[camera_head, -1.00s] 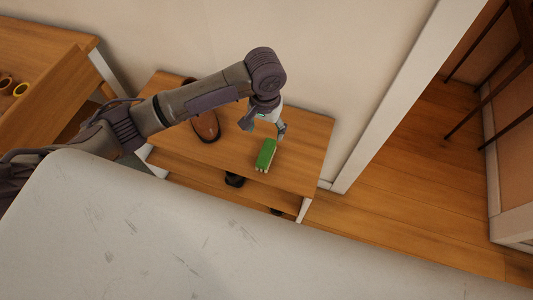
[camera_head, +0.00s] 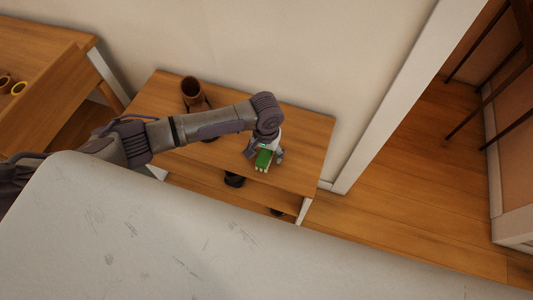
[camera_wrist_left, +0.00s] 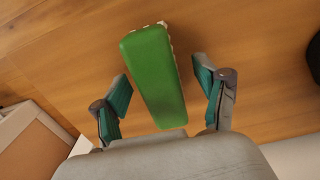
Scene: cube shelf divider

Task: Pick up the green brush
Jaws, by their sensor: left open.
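The green brush (camera_head: 264,158) lies on the wooden shelf top (camera_head: 305,150), its pale bristle edge facing the front. In the left wrist view the green brush (camera_wrist_left: 154,75) shows its smooth green back and lies between the two fingers. My left gripper (camera_head: 265,157) is over the brush from above, with a finger on each side. In the left wrist view my left gripper (camera_wrist_left: 162,88) is open, with a visible gap between the brush and each finger. The far end of the brush extends past the fingertips. My right gripper is not in view.
A brown boot (camera_head: 191,90) stands on the shelf top behind my left arm, partly hidden. Dark shoes (camera_head: 234,180) sit on the level below. A wooden bench with small cups (camera_head: 19,88) is at the far left. The wall is close behind the shelf.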

